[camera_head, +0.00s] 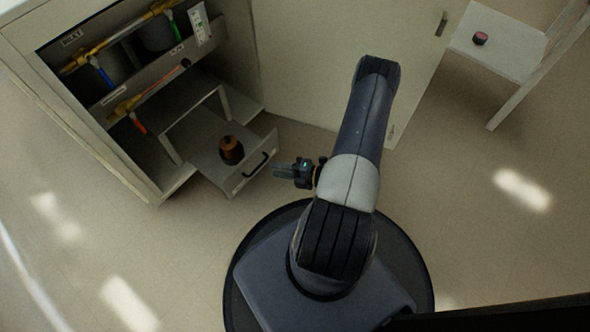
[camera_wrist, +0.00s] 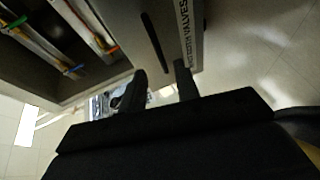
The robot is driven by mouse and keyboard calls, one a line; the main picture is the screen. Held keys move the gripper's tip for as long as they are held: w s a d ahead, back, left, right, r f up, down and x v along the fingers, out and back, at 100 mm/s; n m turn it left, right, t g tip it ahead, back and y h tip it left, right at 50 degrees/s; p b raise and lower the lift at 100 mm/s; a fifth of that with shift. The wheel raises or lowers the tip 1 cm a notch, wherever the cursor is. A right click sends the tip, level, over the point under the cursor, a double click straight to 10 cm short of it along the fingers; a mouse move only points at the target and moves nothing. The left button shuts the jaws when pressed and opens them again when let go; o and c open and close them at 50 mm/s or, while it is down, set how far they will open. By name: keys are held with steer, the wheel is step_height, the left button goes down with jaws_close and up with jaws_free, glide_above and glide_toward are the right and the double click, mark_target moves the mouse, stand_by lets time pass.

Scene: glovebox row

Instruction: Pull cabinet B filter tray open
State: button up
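A low grey pull-out tray (camera_head: 208,160) stands out from the bottom of the open cabinet in the head view. Its front carries a dark bar handle (camera_head: 256,165). A brown, dark-topped round container (camera_head: 231,150) stands on the tray. My gripper (camera_head: 280,171) is just right of the tray front, fingers pointing left toward it, with a small gap to the handle. In the wrist view my gripper (camera_wrist: 160,88) has its two fingers apart with nothing between them. The dark handle (camera_wrist: 153,38) shows beyond them, beside a partly readable label ending in "VALVES" (camera_wrist: 184,18).
The cabinet (camera_head: 125,85) holds brass pipework with coloured valve handles above the tray. Its door (camera_head: 345,60) stands open behind my arm. A white table (camera_head: 495,45) with a small dark, red-topped object (camera_head: 480,38) is at upper right. The floor (camera_head: 480,240) at right is clear.

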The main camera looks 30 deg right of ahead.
steer(key=shift+p+v, duration=0.45)
steer(key=shift+v, duration=2.3)
steer(key=b+x, duration=0.2)
steer(key=x, duration=0.9)
steer(key=shift+b, duration=0.35)
